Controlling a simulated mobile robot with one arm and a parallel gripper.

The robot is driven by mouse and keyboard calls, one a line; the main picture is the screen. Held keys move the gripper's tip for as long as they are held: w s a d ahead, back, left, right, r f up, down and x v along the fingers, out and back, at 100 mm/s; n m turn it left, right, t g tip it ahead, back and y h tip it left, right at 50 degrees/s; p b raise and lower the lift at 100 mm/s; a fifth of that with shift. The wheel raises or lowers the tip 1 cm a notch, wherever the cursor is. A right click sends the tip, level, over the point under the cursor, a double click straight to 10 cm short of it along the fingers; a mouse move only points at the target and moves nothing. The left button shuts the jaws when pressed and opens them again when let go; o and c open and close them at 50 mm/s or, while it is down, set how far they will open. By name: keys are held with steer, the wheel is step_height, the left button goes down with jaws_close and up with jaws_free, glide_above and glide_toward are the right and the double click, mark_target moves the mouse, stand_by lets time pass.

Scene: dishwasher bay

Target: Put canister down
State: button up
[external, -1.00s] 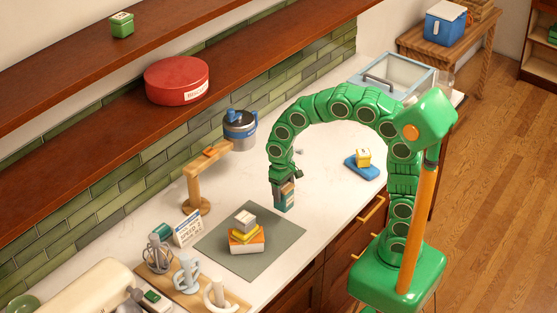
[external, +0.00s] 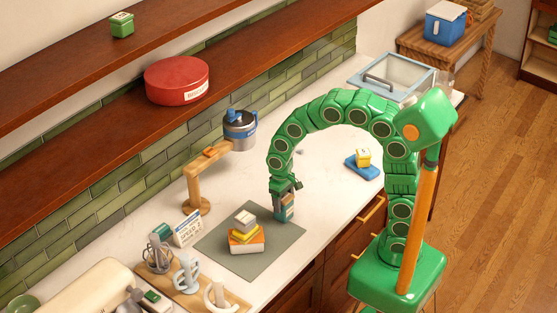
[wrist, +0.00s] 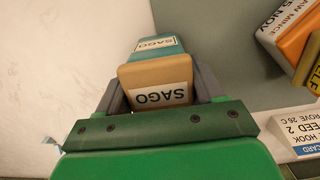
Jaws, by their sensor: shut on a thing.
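The canister (external: 284,212) has a teal body and a tan lid; both carry a SAGO label in the wrist view, where the lid (wrist: 155,84) faces me. My gripper (external: 285,194) points down with its grey fingers on either side of the canister, shut on it. It also shows in the wrist view (wrist: 158,88). The canister is upright at the far edge of the grey-green mat (external: 277,240). I cannot tell whether its base touches the surface.
A stack of orange, yellow and pale boxes (external: 246,238) stands on the mat, left of the canister. A wooden stand holding a blue-grey pot (external: 240,131) rises behind. A speed card (external: 188,229) stands left. A yellow box (external: 363,156) sits on a blue base at right.

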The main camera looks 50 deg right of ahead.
steer(key=o, duration=1.2)
steer(key=shift+f, duration=0.1)
steer(key=r, duration=0.7)
steer(key=w+r, duration=0.1)
steer(key=r, duration=0.3)
steer(key=shift+g, duration=0.4)
steer(key=s+d, duration=0.5)
steer(key=s, duration=0.3)
steer(key=s+d+f, duration=0.1)
steer(key=s+d, duration=0.4)
steer(key=s, duration=0.4)
steer(key=s+d, duration=0.5)
steer(key=s, duration=0.4)
steer(key=shift+s+f, duration=0.1)
steer(key=shift+f, duration=0.15)
